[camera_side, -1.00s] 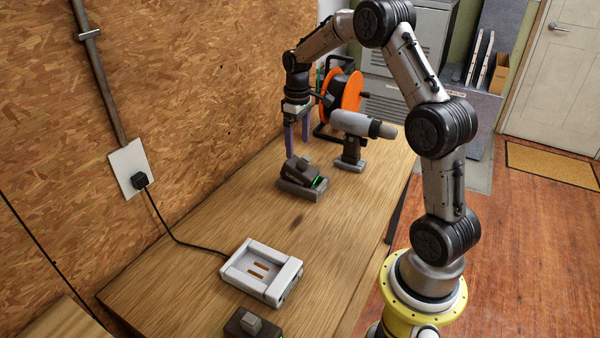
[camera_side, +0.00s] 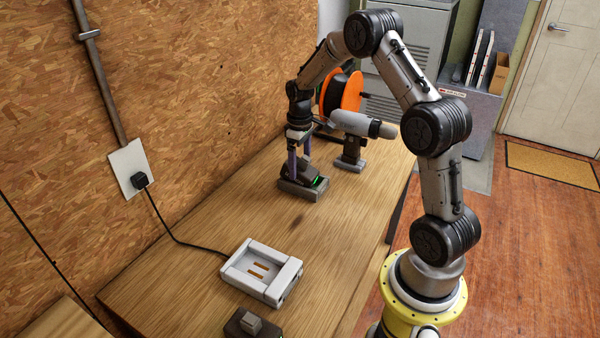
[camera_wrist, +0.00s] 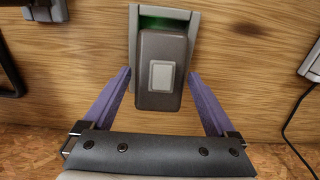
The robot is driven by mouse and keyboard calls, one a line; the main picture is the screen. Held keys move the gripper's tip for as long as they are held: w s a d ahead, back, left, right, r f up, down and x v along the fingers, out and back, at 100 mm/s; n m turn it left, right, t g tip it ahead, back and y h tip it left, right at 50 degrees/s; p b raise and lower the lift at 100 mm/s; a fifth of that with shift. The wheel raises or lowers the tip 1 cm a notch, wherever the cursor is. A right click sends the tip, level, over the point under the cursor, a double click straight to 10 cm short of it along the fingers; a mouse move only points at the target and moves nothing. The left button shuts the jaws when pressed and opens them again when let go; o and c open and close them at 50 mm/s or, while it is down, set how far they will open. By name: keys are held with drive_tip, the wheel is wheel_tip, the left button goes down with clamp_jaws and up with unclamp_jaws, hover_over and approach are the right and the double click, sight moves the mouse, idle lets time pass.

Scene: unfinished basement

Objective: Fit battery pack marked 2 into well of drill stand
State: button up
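A dark battery pack (camera_side: 312,172) with a pale raised block on top sits tilted in a grey cradle (camera_side: 301,193) with a green light. In the wrist view the pack (camera_wrist: 158,104) extends out of the grey cradle (camera_wrist: 134,40) towards my gripper. My gripper (camera_side: 299,164) is open over the pack; in the wrist view its purple fingers (camera_wrist: 158,76) are on either side, with gaps. A second dark pack (camera_side: 246,325) lies at the near edge of the side view, partly cut off. No number mark is readable on either pack, and no stand is labelled.
A pale open tray (camera_side: 283,289) with copper-coloured strips inside lies on the wooden bench, near the wall cable. A grey drill (camera_side: 352,125) stands upright just behind the cradle. An orange cable reel (camera_side: 343,91) is behind it. The bench between cradle and tray is clear.

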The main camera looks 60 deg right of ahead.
drive_tip(key=shift+r, duration=0.1)
clamp_jaws()
idle(0.3)
